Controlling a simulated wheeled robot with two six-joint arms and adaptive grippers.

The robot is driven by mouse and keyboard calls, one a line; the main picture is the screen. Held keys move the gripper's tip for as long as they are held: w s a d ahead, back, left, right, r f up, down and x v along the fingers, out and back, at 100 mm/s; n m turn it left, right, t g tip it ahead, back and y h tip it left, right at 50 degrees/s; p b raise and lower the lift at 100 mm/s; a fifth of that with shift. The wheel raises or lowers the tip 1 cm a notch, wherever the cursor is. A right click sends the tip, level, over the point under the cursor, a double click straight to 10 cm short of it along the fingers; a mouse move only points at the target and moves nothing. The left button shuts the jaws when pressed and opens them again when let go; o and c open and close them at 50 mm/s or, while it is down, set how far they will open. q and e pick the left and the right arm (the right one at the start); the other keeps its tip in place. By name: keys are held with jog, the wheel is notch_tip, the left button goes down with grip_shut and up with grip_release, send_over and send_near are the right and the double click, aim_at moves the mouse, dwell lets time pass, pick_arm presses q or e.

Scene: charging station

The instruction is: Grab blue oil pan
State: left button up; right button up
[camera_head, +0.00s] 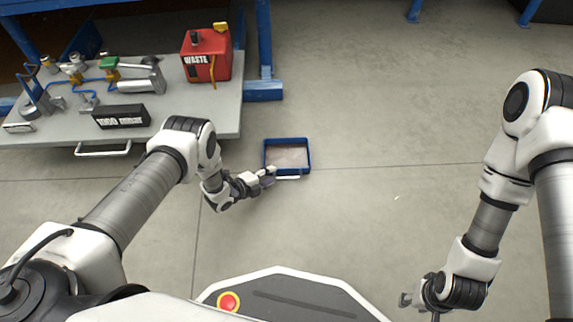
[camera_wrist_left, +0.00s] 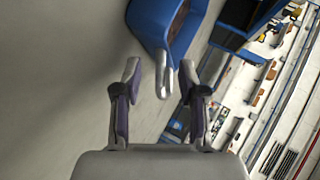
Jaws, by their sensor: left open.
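The blue oil pan (camera_head: 308,155) is a rectangular tray with a blue rim and a pale inside, lying on the floor ahead of me. It has a light handle (camera_head: 288,177) on its near side. In the left wrist view the pan (camera_wrist_left: 150,25) is at the top, and its handle (camera_wrist_left: 162,78) reaches down between the fingertips. My left gripper (camera_head: 268,176) is at the pan's near left corner. In the left wrist view the left gripper (camera_wrist_left: 160,80) is open, with a finger on each side of the handle. My right gripper (camera_head: 420,300) is at the lower right, far from the pan; its jaws are unclear.
A grey workbench (camera_head: 170,125) with blue legs stands at the upper left. It carries a red waste box (camera_head: 207,57), a black labelled box (camera_head: 121,117) and several pipe fittings. My base with a red button is at the bottom. The floor right of the pan is clear.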

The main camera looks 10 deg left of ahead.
pick_arm(q)
jog(key=shift+w+d+f, duration=0.25)
jog(key=shift+w+f, duration=0.1)
jog(key=shift+w, duration=0.05)
jog(key=shift+r, duration=0.2)
grip_shut()
